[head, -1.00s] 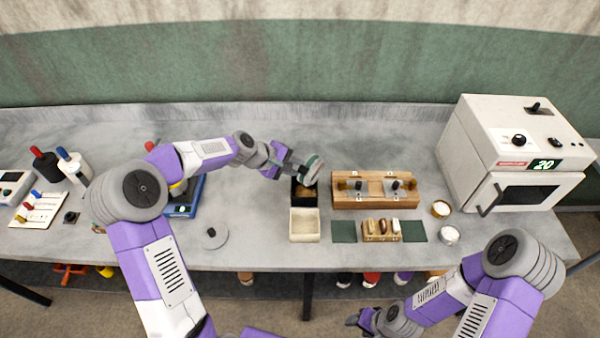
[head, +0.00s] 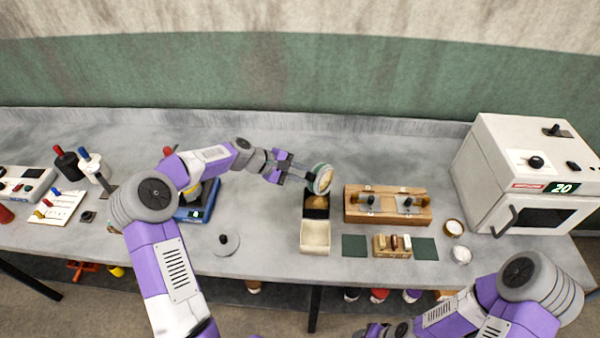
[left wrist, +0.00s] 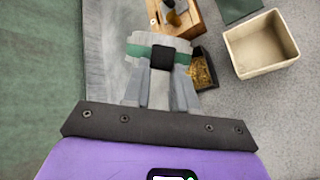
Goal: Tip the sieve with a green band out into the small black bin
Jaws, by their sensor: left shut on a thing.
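The sieve with a green band (head: 322,180) is held on its side in the air, its round face turned toward the right in the head view. My left gripper (head: 309,178) is shut on it; the left wrist view shows the fingers (left wrist: 162,84) at a black block on the green band (left wrist: 137,49). The small black bin (head: 316,213) is just below the sieve, with brown grain inside; it also shows in the left wrist view (left wrist: 207,87), partly hidden by the sieve and a finger. My right gripper (head: 372,331) is at the bottom edge, mostly cut off.
A cream open box (head: 315,237) stands directly in front of the bin. A wooden stand (head: 387,205) is close on the right. A small wooden rack (head: 392,246) sits between dark green mats. A white oven (head: 525,175) is at far right. A grey round lid (head: 226,244) lies on the left.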

